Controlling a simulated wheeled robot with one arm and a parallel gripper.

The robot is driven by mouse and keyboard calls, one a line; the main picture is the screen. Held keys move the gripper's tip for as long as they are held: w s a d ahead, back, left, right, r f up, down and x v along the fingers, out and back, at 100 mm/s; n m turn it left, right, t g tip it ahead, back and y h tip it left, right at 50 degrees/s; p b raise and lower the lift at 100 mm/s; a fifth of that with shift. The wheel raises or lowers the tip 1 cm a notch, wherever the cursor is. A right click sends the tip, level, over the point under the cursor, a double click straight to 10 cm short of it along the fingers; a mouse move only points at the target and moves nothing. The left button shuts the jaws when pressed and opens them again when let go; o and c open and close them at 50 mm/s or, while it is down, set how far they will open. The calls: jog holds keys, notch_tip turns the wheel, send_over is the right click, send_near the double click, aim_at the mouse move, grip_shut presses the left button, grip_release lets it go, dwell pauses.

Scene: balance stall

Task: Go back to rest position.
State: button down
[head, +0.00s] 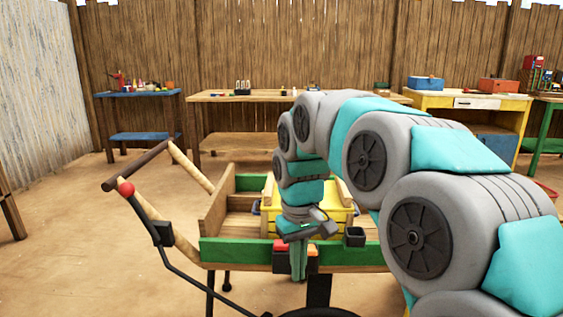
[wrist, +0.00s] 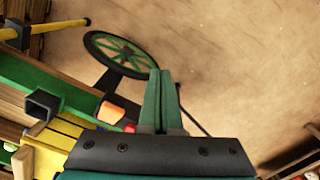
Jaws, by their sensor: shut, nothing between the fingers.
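My gripper (head: 299,262) points straight down at the near side of a wooden cart with green side boards (head: 228,250). Its fingers are shut with nothing between them. The shut fingers also show in the wrist view (wrist: 158,100), over the cart's edge and the sandy floor. My arm bends in from the right and hides part of the cart. A yellow slatted crate (head: 334,222) stands in the cart behind my gripper. Red and orange pieces (head: 281,246) show right beside the fingers; I cannot tell whether they touch.
A small dark open box (head: 355,237) sits on the cart's near edge. The cart's handles (head: 135,165) stick out left, with a red knob (head: 126,188). A blue table (head: 138,95), wooden bench (head: 230,97) and yellow table (head: 450,101) stand behind.

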jog(key=s+d+f+m, duration=0.1)
jog(key=s+d+f, duration=0.2)
jog(key=s, duration=0.6)
jog(key=s+d+f+m+g, duration=0.1)
jog(key=s+d+f, duration=0.3)
jog(key=s, duration=0.6)
jog(key=s+d+f+m, duration=0.3)
jog(key=s+d+f, duration=0.1)
jog(key=s, duration=0.5)
jog(key=shift+s+d, duration=0.15)
jog(key=shift+d, duration=0.15)
